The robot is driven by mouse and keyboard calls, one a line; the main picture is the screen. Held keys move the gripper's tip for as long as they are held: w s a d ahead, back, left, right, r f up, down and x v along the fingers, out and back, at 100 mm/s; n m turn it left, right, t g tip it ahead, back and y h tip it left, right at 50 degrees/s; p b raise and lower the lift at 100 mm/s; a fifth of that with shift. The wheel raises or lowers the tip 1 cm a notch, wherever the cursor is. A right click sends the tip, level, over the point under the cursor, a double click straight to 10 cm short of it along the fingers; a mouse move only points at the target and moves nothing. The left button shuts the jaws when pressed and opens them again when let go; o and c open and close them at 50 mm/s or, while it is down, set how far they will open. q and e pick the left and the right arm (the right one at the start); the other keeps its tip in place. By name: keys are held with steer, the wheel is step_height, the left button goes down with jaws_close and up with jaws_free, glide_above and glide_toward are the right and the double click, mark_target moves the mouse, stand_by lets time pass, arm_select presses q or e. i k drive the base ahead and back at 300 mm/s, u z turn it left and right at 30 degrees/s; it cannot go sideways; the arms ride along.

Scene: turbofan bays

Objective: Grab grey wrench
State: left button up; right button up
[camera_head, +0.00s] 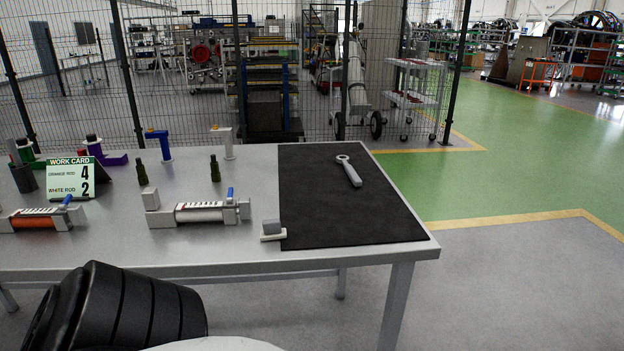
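The grey wrench (349,171) lies on the black mat (340,211) near its far edge. Its ring end points to the far left and its thicker handle toward the near right. The mat covers the right end of the metal table (239,160). Nothing touches the wrench. A black ribbed part of my own arm shows at the bottom left, below the table's front edge. Neither of my grippers shows in this view.
A work card (70,178) stands at the table's left. Fixtures with an orange rod (35,221) and a white rod (203,211) lie along the front. A small grey block (272,229) sits by the mat's near left corner. A wire fence stands behind.

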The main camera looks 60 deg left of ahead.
mark_target(349, 169)
steer(key=k, duration=0.05)
steer(key=u, duration=1.5)
